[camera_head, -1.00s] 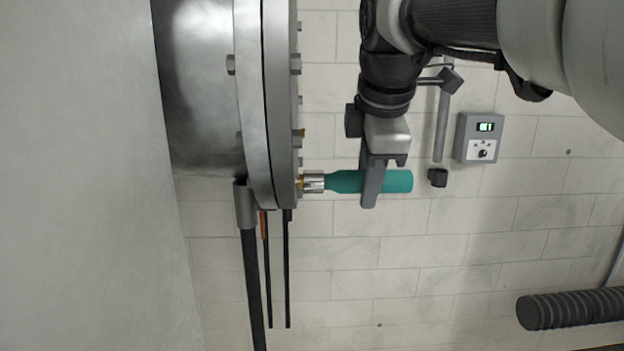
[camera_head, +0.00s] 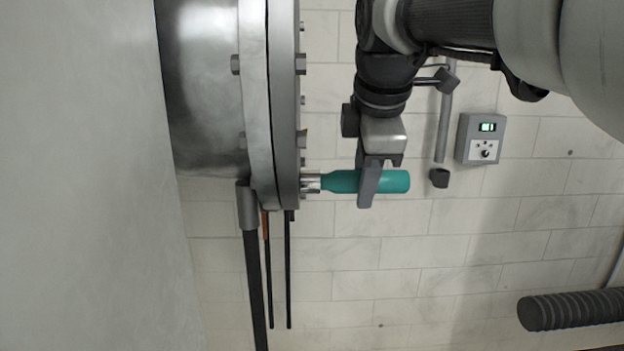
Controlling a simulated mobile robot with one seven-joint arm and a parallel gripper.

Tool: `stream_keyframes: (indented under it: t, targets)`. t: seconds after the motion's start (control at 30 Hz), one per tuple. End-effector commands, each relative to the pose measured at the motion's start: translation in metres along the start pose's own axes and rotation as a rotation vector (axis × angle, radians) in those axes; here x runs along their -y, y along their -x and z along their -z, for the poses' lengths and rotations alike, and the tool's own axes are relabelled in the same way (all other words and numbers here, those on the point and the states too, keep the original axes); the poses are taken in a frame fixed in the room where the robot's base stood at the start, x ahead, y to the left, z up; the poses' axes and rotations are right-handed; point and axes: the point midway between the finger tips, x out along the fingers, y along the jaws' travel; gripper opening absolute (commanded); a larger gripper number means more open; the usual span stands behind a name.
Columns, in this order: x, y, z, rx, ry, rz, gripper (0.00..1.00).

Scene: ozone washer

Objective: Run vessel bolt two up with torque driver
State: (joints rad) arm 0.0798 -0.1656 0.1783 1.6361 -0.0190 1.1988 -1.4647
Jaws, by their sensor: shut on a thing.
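The torque driver has a teal handle (camera_head: 394,182) and a silver socket head (camera_head: 311,183). My gripper (camera_head: 369,190) is shut around the handle, with the driver lying level and pointing left. The socket head meets the right face of the vessel flange (camera_head: 287,120) near its lower end. The bolt under the socket is hidden, so I cannot tell how far it is in. Other bolts (camera_head: 302,140) stand along the flange edge above. The vessel body (camera_head: 205,90) is to the left.
A grey control box (camera_head: 481,139) with a green display is on the tiled wall at the right. A grey pipe (camera_head: 445,120) runs down beside my arm. Thin dark rods (camera_head: 288,270) hang below the flange. A ribbed hose (camera_head: 570,309) is at lower right.

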Motion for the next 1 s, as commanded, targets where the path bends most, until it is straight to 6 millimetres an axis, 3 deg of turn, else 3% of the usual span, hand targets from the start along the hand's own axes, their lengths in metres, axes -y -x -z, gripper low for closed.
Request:
stream_keyframes:
  t: [1.0]
  targets:
    - [-0.0007,0.0007,0.0073,-0.002,0.001,-0.002,0.00]
